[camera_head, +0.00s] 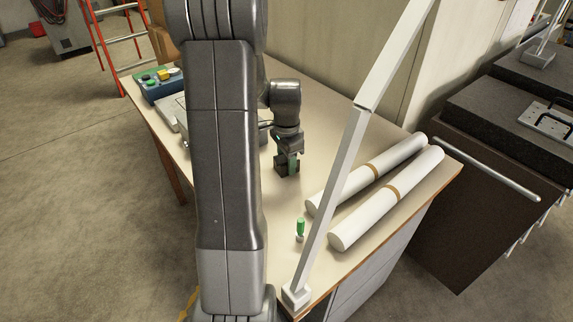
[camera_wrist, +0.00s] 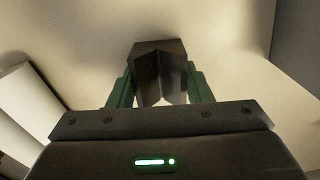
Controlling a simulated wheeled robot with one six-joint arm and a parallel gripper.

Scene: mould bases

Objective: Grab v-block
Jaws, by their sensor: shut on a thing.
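The v-block (camera_wrist: 160,62) is a dark metal block with a V-shaped groove, seen between the green fingers of my gripper (camera_wrist: 160,92) in the wrist view. The fingers are shut on it, one on each side. In the head view the v-block (camera_head: 286,168) shows small and dark at the gripper (camera_head: 288,160), low over the middle of the table (camera_head: 265,220). I cannot tell whether it touches the tabletop. My arm hides part of the table to the left.
A slanted pale lamp arm (camera_head: 340,180) rises from the table's front edge. A small green-handled object (camera_head: 300,228) stands near it. A blue-green box (camera_head: 158,88) sits at the back left. Tabletop around the gripper is clear.

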